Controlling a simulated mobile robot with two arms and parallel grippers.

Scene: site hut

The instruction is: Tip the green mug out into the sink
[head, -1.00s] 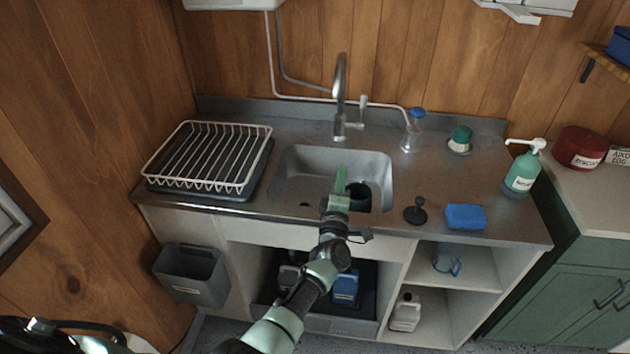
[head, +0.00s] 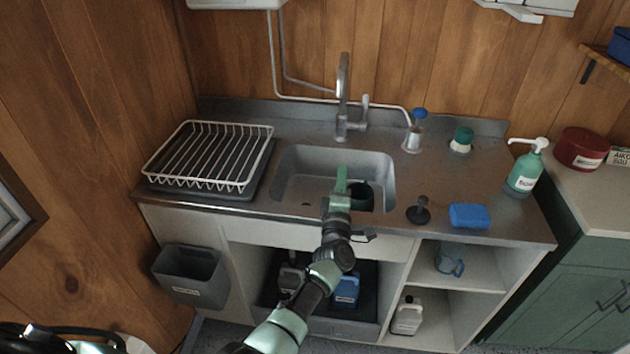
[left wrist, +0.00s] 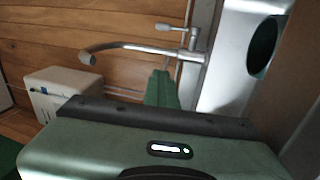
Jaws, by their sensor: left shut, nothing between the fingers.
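A dark green, round, hollow thing that looks like the green mug (head: 361,197) is in the right part of the sink (head: 310,168), partly hidden behind my left gripper. Its dark round opening also shows in the left wrist view (left wrist: 263,47), at the upper right. I cannot tell whether it is upright or tilted. My left gripper (head: 341,179) reaches over the front of the sink, just left of the mug, shut and empty. Its green fingers (left wrist: 162,88) show together in the left wrist view. My right gripper is out of view.
The tap (head: 343,100) rises behind the sink. A white dish rack (head: 205,153) stands left. A black plunger-like thing (head: 418,213), a blue sponge (head: 468,215) and a green soap bottle (head: 523,172) are right. A blue mug (head: 447,262) is on the shelf below.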

